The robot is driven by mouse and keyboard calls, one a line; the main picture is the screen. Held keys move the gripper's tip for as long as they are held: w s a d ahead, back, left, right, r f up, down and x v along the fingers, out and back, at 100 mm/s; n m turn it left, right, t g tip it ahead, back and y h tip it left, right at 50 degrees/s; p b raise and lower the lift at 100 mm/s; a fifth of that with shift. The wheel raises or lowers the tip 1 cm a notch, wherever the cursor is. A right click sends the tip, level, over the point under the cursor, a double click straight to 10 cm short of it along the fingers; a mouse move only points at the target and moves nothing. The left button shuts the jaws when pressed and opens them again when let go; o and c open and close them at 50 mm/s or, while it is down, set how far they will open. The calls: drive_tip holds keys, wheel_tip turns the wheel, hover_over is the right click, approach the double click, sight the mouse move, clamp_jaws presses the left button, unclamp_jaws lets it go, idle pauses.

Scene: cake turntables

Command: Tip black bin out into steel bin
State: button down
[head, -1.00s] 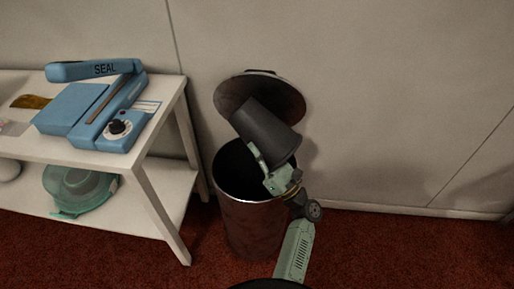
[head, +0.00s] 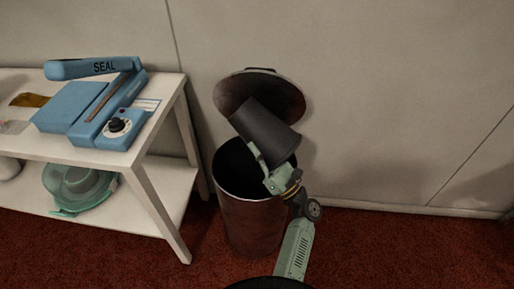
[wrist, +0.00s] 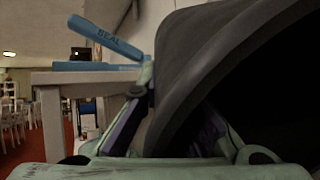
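The black bin (head: 265,130) is tilted past level above the steel bin, its narrow base up to the left and its wider mouth down to the right. My gripper (head: 260,162) is shut on the black bin near its rim. In the wrist view the dark grey wall of the black bin (wrist: 190,62) runs between my fingers, its dark hollow on the right. The steel bin (head: 250,217) stands upright on the floor with its round lid (head: 232,92) raised behind. The insides of both bins are too dark to show any contents.
A white table (head: 155,185) stands close on the left, with a blue sealer (head: 75,108) on top and a teal bowl-like item (head: 80,188) on its lower shelf. A pale wall (head: 400,90) is right behind. Red carpet (head: 400,250) is clear at the right.

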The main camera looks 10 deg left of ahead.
drive_tip(key=shift+r+p, duration=2.7)
drive_tip(key=shift+r, duration=0.45)
drive_tip(key=shift+f, duration=0.1)
